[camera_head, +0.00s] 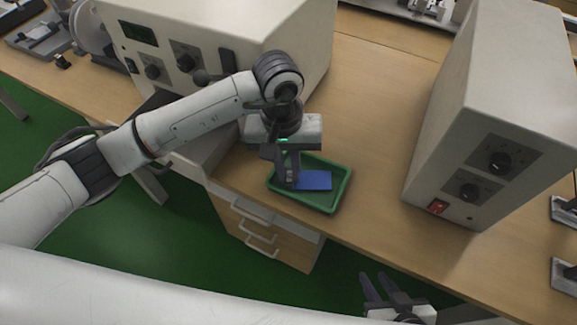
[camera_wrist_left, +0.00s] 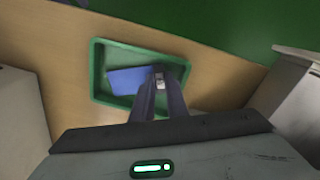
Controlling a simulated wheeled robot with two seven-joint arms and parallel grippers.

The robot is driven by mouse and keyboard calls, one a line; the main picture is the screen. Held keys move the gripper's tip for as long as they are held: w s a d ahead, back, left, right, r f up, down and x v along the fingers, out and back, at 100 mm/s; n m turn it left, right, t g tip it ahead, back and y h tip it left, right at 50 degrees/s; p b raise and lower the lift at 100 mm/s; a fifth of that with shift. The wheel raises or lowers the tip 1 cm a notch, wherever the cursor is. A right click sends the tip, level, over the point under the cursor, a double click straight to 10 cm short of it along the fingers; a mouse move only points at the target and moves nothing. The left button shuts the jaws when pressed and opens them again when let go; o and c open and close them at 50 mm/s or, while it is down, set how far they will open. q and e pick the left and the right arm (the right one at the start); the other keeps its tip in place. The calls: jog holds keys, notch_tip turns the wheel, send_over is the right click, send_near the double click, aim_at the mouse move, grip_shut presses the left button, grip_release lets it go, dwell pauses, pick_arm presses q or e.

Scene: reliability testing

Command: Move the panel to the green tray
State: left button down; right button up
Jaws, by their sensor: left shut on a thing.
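The blue panel (camera_head: 314,181) is inside or just over the green tray (camera_head: 336,201) on the wooden bench in the head view. My left gripper (camera_head: 291,183) points down at the tray and is shut on the panel's left part. In the left wrist view the panel (camera_wrist_left: 126,80) shows beyond my left fingertips (camera_wrist_left: 159,80), within the outline of the tray (camera_wrist_left: 97,68). I cannot tell whether the panel touches the tray floor. My right gripper (camera_head: 385,287) is low at the bottom of the head view, with its fingers apart and nothing between them.
A beige instrument (camera_head: 505,115) with knobs and a red switch stands right of the tray. Another beige instrument (camera_head: 200,45) stands behind my left arm. The bench's front edge and drawers (camera_head: 262,232) are close below the tray. Bare bench top (camera_head: 375,120) lies between the instruments.

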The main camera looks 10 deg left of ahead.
pick_arm(q)
jog(key=shift+f+b, duration=0.2)
jog(key=shift+b, duration=0.1)
jog(key=c, duration=2)
grip_release()
jog(key=shift+r, duration=0.1)
jog(key=r, duration=1.2)
jog(key=shift+a+r+b, duration=0.15)
jog(key=shift+a+b, duration=0.15)
jog(key=shift+a, duration=0.1)
